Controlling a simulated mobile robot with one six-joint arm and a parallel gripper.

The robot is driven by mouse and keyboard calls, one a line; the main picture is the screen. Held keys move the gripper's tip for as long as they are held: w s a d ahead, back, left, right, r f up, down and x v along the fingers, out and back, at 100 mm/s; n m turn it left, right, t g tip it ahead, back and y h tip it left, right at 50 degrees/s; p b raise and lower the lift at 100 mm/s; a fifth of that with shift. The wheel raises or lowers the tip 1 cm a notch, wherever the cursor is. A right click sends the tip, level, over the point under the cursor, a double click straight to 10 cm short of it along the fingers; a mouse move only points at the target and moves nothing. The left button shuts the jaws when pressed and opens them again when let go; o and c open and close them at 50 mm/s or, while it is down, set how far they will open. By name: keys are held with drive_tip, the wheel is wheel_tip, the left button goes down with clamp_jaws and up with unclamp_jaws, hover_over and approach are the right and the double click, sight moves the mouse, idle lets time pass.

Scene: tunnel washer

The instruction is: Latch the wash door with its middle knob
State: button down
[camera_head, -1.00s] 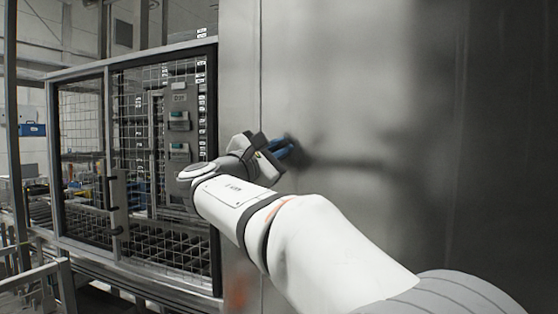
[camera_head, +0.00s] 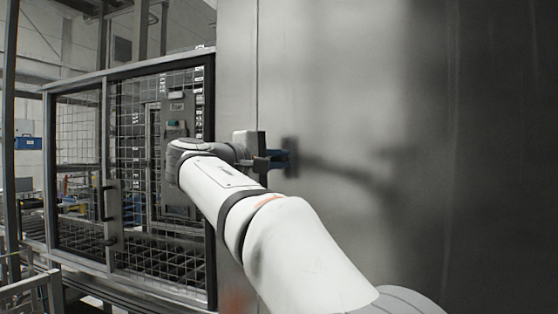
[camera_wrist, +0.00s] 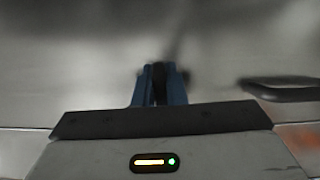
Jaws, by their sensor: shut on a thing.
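The wash door is a broad brushed-metal panel (camera_head: 350,90) on the right in the head view, with a vertical seam near its left edge. My gripper (camera_head: 280,158) reaches it beside that seam. In the wrist view my gripper's blue fingers (camera_wrist: 160,88) are closed around a dark knob (camera_wrist: 159,78), which stands against the blurred metal. The knob is mostly hidden by the fingers, and its angle cannot be told. In the head view a dark shape, knob or shadow, shows just past the fingertips.
A black bar handle (camera_wrist: 283,88) sits to the right of my gripper in the wrist view. A mesh-panelled guard frame (camera_head: 155,68) with a grey control box (camera_head: 177,125) stands left of the metal panel. The panel's right side is clear, with my arm's shadow on it.

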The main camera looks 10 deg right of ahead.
drive_tip(key=shift+f, duration=0.15)
idle(0.4)
drive_tip(key=c, duration=1.5)
unclamp_jaws()
drive_tip(key=v, duration=0.7)
drive_tip(key=shift+s+a+b, duration=0.2)
drive_tip(key=shift+a+b, duration=0.1)
drive_tip(key=shift+b, duration=0.1)
